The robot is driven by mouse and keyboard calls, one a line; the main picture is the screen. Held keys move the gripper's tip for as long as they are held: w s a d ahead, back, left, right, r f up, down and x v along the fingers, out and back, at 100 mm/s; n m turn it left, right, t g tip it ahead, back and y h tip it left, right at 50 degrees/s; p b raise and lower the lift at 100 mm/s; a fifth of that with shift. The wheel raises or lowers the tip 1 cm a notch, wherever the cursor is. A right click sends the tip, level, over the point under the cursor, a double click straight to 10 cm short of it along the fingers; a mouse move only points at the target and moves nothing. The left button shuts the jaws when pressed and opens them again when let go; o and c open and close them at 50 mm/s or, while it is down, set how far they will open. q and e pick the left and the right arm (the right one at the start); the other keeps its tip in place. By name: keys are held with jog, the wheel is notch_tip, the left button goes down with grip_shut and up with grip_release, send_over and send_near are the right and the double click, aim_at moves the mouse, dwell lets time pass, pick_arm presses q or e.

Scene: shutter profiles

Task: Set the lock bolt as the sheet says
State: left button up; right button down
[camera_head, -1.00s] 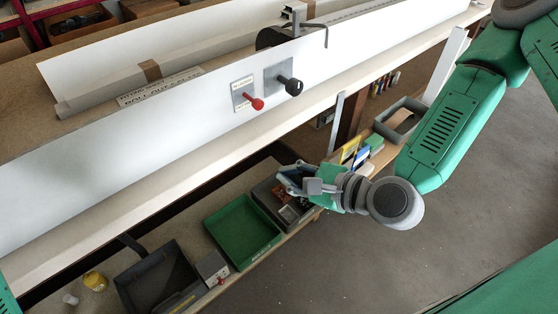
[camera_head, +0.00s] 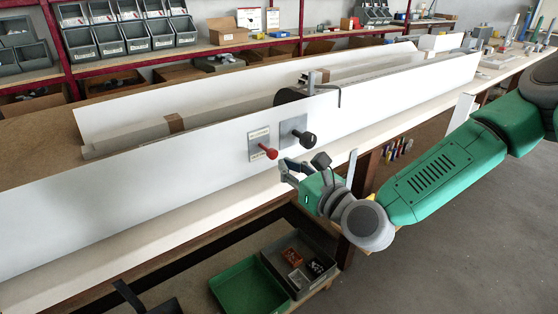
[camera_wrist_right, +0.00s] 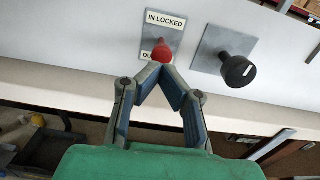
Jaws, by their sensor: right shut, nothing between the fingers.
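A red knob (camera_head: 269,153) sticks out of a small labelled plate (camera_head: 258,138) on the white board's front face. In the right wrist view, the red knob (camera_wrist_right: 162,50) stands before the plate (camera_wrist_right: 164,24), whose top label reads "IN LOCKED"; the lower label is mostly hidden. My right gripper (camera_head: 284,166) is shut and empty, just right of and below the red knob. In the right wrist view its fingertips (camera_wrist_right: 161,68) overlap the knob's lower edge; I cannot tell whether they touch. My left gripper is out of view. Papers (camera_head: 249,18) on the back shelf are too small to read.
A black knob (camera_head: 305,138) on a grey plate (camera_head: 290,127) sits right beside the red one. A green tray (camera_head: 249,287) and a grey bin (camera_head: 270,257) lie below the bench.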

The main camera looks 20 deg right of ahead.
aim_at(275, 156)
jog(key=shift+d+x, duration=0.2)
jog(key=shift+x, duration=1.15)
jog(key=shift+w+a, duration=0.15)
jog(key=b+x, duration=0.1)
jog(key=x, duration=0.1)
jog(key=shift+w+a+f+b, duration=0.1)
jog(key=shift+w+b, duration=0.2)
jog(key=shift+b, duration=0.05)
